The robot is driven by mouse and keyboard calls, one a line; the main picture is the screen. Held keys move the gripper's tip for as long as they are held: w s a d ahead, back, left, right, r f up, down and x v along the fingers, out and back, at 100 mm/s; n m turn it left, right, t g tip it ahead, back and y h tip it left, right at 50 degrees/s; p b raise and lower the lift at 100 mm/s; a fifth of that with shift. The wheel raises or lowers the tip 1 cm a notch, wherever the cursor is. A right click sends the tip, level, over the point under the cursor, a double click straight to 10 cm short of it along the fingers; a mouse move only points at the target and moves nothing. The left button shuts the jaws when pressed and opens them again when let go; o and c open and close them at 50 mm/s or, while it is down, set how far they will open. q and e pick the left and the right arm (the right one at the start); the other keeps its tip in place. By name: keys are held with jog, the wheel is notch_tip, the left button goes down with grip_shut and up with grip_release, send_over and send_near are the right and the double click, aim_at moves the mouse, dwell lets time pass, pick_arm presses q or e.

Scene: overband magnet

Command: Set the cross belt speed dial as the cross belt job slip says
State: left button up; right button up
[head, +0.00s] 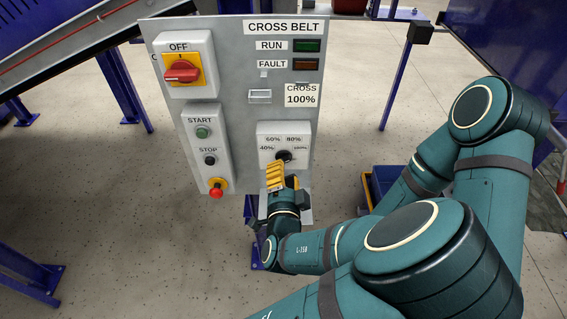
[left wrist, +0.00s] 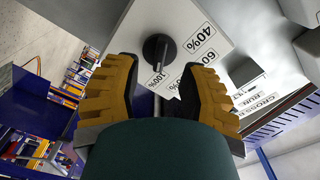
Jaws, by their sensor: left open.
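The cross belt speed dial is a black knob (head: 284,156) on a pale box low on the panel, with 40%, 60%, 80% and 100% labels around it. In the left wrist view the knob (left wrist: 157,48) shows a pale pointer line that seems to lie towards the 100% label; the exact setting is hard to tell. The job slip (head: 301,96) above the box reads CROSS 100%. My left gripper (head: 275,168) has yellow fingers, open and empty, just in front of and below the knob. The knob shows beyond and between the fingers, apparently untouched. My right gripper is not in view.
The panel (head: 232,130) also carries a red OFF switch (head: 181,73), a green START button (head: 202,132), a STOP button (head: 210,160), a red mushroom button (head: 216,190), and RUN and FAULT lamps. A blue post (head: 397,90) stands right of it. The floor in front looks clear.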

pick_arm(q)
jog(key=s, duration=0.3)
jog(key=shift+s, duration=0.2)
dwell(0.3)
jog(key=a+f+n+g+y, duration=0.25)
jog(key=a+f+g, duration=0.2)
jog(key=f, duration=0.45)
jog(key=s+a+f+n+g+h, duration=0.2)
jog(key=s+f+n+g+h, duration=0.1)
jog(key=s+f+n+g, duration=0.2)
jog(key=s+a+f+n+g+h, duration=0.3)
jog(key=s+f+n+g, duration=0.2)
jog(key=f+n+g, duration=0.1)
jog(key=shift+s+a+f+g, duration=0.3)
jog(key=shift+f+g, duration=0.15)
jog(key=shift+f, duration=0.35)
